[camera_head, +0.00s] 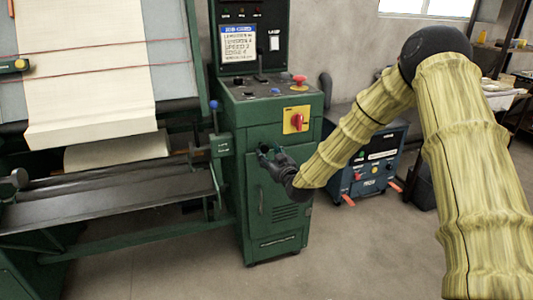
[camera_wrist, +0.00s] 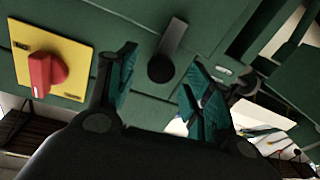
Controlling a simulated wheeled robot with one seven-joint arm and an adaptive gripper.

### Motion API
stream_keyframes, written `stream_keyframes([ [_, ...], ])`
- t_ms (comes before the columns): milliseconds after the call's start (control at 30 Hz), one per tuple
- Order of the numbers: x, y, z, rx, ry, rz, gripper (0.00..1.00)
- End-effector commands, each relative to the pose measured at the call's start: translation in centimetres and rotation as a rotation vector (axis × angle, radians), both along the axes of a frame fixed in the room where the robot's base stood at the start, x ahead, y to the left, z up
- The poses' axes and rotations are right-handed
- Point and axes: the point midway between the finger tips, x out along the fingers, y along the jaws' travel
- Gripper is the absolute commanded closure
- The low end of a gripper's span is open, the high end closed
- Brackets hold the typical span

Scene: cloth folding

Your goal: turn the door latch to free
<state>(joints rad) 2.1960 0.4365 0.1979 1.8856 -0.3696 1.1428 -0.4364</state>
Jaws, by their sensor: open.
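The door latch (camera_wrist: 173,38) shows in the wrist view as a dark grey lever with a round black hub, on the front of the green cabinet (camera_head: 230,145). The lever points up and slightly right from the hub in that view. My gripper (camera_wrist: 161,60) is open, with one teal-padded finger on each side of the latch hub. I see gaps between the fingers and the latch; I cannot tell how far the fingertips are from the door. In the head view my gripper (camera_head: 266,152) is at the upper front of the cabinet door (camera_head: 258,205) and hides the latch.
A red rotary switch (camera_head: 296,121) on a yellow plate sits above and right of my gripper; it also shows in the wrist view (camera_wrist: 45,72). A red mushroom button (camera_head: 299,80) tops the console. The cloth machine (camera_head: 110,200) stands left, a blue-black box (camera_head: 372,165) right.

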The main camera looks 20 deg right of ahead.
Motion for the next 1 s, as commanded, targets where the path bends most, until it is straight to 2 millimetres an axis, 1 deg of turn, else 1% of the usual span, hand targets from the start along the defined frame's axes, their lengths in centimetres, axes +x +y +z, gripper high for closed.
stream_keyframes([
  [100, 1.1, 0.2, -0.1, 0.0, 0.001, 0.0, 0.49],
  [200, 1.6, 0.3, 0.0, 0.0, 0.001, 0.001, 0.49],
  [533, 1.9, 0.3, 0.0, 0.0, 0.001, 0.001, 0.49],
  [567, 1.9, 0.3, 0.0, 0.0, 0.001, 0.001, 0.53],
  [600, 1.9, 0.3, 0.0, 0.0, 0.001, 0.001, 0.6],
  [800, 1.8, 0.3, 0.0, 0.0, 0.001, 0.0, 0.95],
  [1000, 1.8, 0.2, -0.1, 0.006, 0.002, 0.0, 0.95],
])
